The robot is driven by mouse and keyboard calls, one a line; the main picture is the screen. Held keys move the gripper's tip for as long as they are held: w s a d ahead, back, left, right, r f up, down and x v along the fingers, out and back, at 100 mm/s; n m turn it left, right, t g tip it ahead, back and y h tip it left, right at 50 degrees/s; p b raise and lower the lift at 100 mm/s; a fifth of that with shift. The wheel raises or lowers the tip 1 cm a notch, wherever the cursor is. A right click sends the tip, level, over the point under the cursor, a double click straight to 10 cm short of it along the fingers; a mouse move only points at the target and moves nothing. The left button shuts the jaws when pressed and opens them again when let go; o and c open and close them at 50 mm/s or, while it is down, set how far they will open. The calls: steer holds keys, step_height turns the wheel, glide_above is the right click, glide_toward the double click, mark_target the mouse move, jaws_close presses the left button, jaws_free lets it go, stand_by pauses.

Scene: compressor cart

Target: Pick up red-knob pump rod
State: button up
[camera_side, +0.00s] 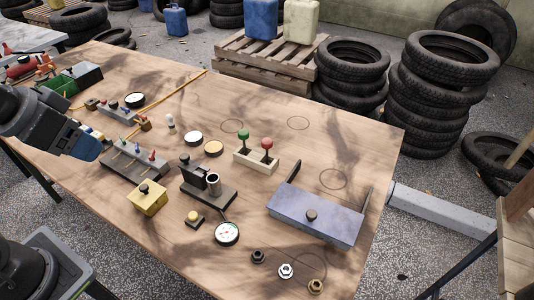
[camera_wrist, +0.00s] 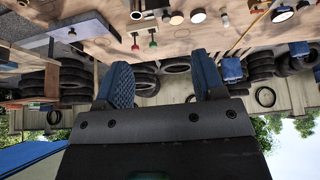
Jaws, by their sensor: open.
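A cream block (camera_side: 256,160) near the middle of the table holds a rod with a red knob (camera_side: 267,144) and one with a green knob (camera_side: 243,135). In the wrist view the red knob (camera_wrist: 135,47) and green knob (camera_wrist: 153,44) appear upside down. A dark rack (camera_side: 135,166) left of the block holds several small rods, one with a small red top (camera_side: 152,155). I cannot tell which red one is the pump rod. My gripper (camera_side: 98,149) is at the left, above the table near the dark rack. Its fingers (camera_wrist: 163,80) are apart with nothing between them.
A yellow box (camera_side: 149,199), a dark fixture with a metal cup (camera_side: 213,184) and a gauge (camera_side: 227,233) stand nearby. A grey-blue box with a handle (camera_side: 314,216) is at the right. Another small rack (camera_side: 119,116) lies behind. Tyres (camera_side: 432,104) stand beyond the table.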

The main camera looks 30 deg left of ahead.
steer(key=w+d+r+m+g, duration=0.15)
steer(key=w+r+m, duration=0.3)
steer(key=w, duration=0.45)
steer(key=m+g, duration=0.4)
steer(key=m, duration=1)
glide_above(267, 140)
step_height(267, 140, down, 14)
steer(key=f, duration=0.1)
steer(key=shift+n, duration=0.25)
step_height(267, 140, down, 13)
steer(key=shift+f, duration=0.1)
steer(key=shift+c, duration=0.2)
steer(key=c, duration=1)
